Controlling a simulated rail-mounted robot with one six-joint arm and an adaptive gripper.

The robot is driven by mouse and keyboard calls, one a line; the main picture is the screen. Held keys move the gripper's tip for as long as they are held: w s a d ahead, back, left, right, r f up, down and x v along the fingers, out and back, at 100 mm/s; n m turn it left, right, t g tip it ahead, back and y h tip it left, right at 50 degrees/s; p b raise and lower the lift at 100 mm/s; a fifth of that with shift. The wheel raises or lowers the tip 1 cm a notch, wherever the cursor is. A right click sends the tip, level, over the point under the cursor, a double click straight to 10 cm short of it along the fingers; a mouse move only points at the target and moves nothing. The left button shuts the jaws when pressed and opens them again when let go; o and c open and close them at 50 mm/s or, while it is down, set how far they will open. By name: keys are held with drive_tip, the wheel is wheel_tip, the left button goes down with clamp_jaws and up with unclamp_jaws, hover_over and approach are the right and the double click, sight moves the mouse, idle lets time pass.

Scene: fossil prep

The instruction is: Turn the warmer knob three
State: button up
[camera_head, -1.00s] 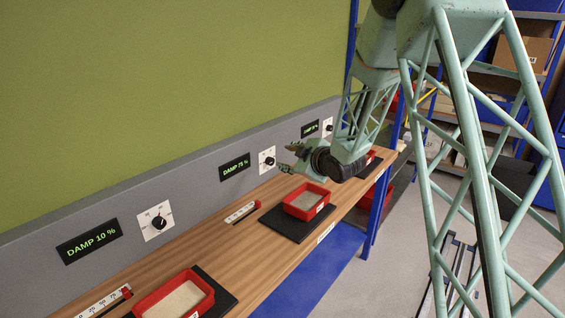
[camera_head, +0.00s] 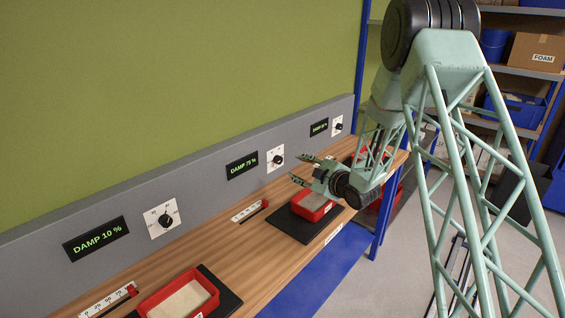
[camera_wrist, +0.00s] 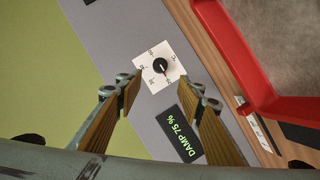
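Several black warmer knobs on white dial plates sit along the grey back panel. The middle knob (camera_head: 277,159) is beside a display (camera_head: 242,168) reading DAMP 75 %. In the wrist view this knob (camera_wrist: 160,66) lies ahead of and between my fingertips, apart from them. My gripper (camera_head: 303,170) is open and empty, its fingers pointing toward the panel near the middle knob. The near knob (camera_head: 165,220) is beside a display (camera_head: 96,239) reading DAMP 10 %. The far knob (camera_head: 338,126) is beside a small display (camera_head: 319,127) whose figure is hard to read.
Red trays of pale material stand on dark mats along the wooden bench, a near one (camera_head: 151,304) and a middle one (camera_head: 325,212) below my gripper. White scales with red sliders (camera_head: 250,211) lie beside them. The red tray rim (camera_wrist: 240,60) is close in the wrist view.

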sight(280, 160)
drive_tip(key=shift+w+a, duration=0.1)
drive_tip(key=shift+b+x, duration=0.45)
drive_tip(key=shift+x, duration=6.3)
drive_tip(key=shift+c, duration=0.7)
drive_tip(key=c, duration=0.7)
